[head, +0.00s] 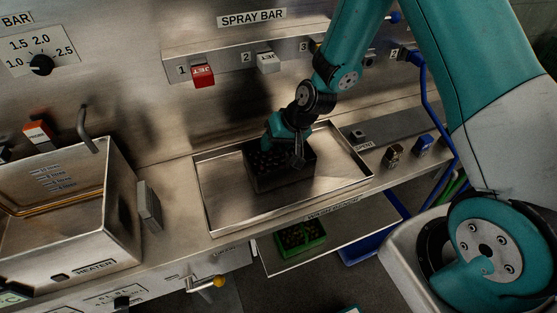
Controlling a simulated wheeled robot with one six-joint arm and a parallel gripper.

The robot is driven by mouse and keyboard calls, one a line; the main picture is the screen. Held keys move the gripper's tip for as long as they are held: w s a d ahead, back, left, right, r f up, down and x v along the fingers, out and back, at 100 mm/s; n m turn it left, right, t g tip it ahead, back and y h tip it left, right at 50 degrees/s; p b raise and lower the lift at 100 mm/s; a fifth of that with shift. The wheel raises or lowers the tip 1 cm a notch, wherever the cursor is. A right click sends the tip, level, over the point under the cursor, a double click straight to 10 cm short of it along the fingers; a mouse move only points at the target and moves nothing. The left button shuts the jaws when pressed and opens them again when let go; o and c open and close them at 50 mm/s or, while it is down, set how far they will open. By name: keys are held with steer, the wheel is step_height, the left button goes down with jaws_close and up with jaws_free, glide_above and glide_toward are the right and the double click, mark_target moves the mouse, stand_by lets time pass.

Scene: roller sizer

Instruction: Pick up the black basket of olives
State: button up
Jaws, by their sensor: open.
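The black basket (283,177) stands upright in a shallow metal tray (222,222) on the steel counter. Dark round olives (262,160) show at its top on the left. My gripper (285,155) is over the basket, pointing down, with its fingers at the basket's upper rim. The jaws are open. The gripper hides part of the basket's top and back edge, and I cannot tell whether the fingers touch it.
A heater box (65,225) stands at the left. The spray bar with red (203,76) and white (268,62) jets runs along the wall behind. Small parts (393,155) lie at the right. A green basket (301,238) sits on a lower shelf.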

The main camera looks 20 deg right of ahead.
jaws_close()
stand_by(1.4)
